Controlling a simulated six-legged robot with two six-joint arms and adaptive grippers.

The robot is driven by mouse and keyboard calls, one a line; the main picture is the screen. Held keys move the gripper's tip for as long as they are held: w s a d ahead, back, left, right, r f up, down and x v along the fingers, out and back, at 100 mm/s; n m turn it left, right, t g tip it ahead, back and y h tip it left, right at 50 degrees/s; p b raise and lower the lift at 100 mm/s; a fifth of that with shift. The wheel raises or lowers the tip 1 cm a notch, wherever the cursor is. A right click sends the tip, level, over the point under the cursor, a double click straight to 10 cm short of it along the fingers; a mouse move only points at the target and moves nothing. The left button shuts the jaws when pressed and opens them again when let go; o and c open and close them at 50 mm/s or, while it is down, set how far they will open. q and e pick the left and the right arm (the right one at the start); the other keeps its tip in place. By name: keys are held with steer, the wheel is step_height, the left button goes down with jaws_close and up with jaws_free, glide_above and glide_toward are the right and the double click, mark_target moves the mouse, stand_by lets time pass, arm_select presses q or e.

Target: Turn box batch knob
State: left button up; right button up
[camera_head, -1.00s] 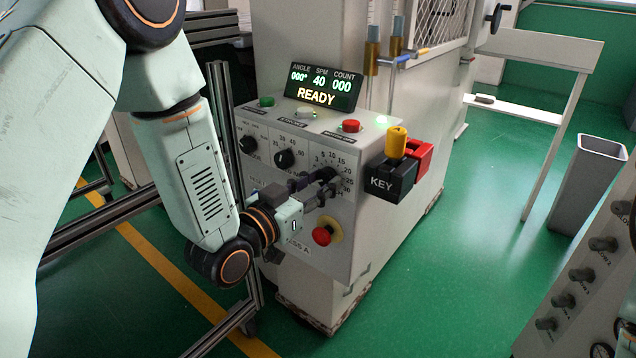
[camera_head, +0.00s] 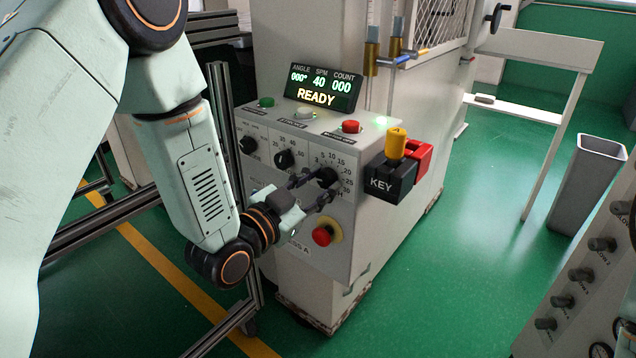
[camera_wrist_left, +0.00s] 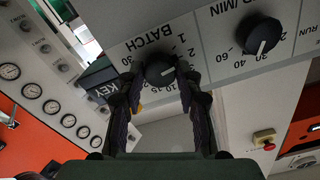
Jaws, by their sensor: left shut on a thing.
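The BATCH knob (camera_head: 327,175) is a round black dial on the grey front panel (camera_head: 345,240) of the control box. My left gripper (camera_head: 314,188) has its two dark fingers on either side of this knob and is shut on it. The left wrist view shows the knob (camera_wrist_left: 160,70) between the fingertips (camera_wrist_left: 160,84), with a short white mark on its face. Part of its number scale is hidden by the fingers, so I cannot tell the exact setting. My right gripper is not in view.
Two more black knobs (camera_head: 285,159) sit left of the BATCH knob. A red stop button (camera_head: 322,236) is just below, and the KEY block (camera_head: 390,181) sticks out at the right. The display (camera_head: 320,88) reads READY. Open green floor (camera_head: 470,250) lies to the right.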

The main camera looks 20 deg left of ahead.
arm_select(q)
steer(key=shift+m, duration=0.6)
steer(key=o, duration=1.2)
steer(key=shift+c, duration=0.2)
steer(key=shift+s, duration=0.1)
steer(key=v, duration=0.7)
steer(key=shift+s, duration=0.15)
steer(key=shift+a, duration=0.1)
